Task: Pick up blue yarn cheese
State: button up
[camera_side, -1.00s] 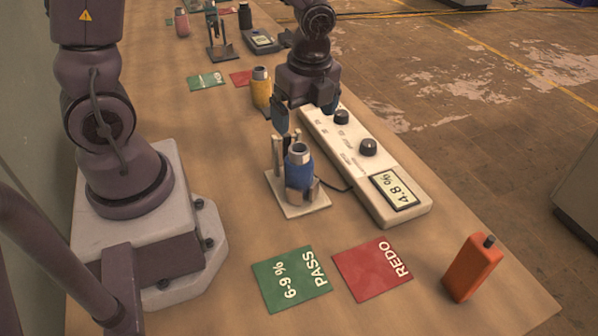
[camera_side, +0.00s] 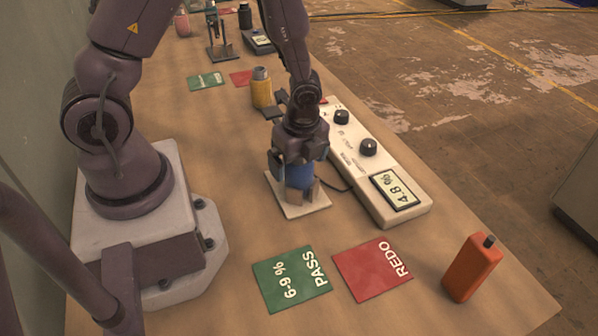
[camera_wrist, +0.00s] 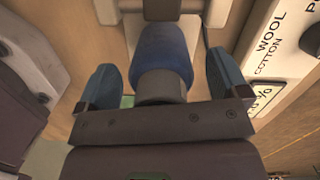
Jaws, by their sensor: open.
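The blue yarn cheese (camera_side: 299,178) stands upright on a small holder with a pale base plate (camera_side: 309,208), partly hidden behind my gripper. My gripper (camera_side: 297,165) is right over it, pointing down. In the wrist view, the blue yarn cheese (camera_wrist: 161,52) with its grey core end sits between the two blue fingers of my gripper (camera_wrist: 162,86). The fingers are open, with a gap on each side of the yarn.
A meter (camera_side: 375,165) with knobs and a display reading 4.8 % lies right of the holder. Green PASS (camera_side: 291,279) and red REDO (camera_side: 372,269) cards lie in front. A yellow yarn cheese (camera_side: 262,88) stands behind.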

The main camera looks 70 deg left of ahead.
jog(key=shift+c, duration=0.4)
jog(key=c, duration=1)
jog(key=shift+r, duration=0.1)
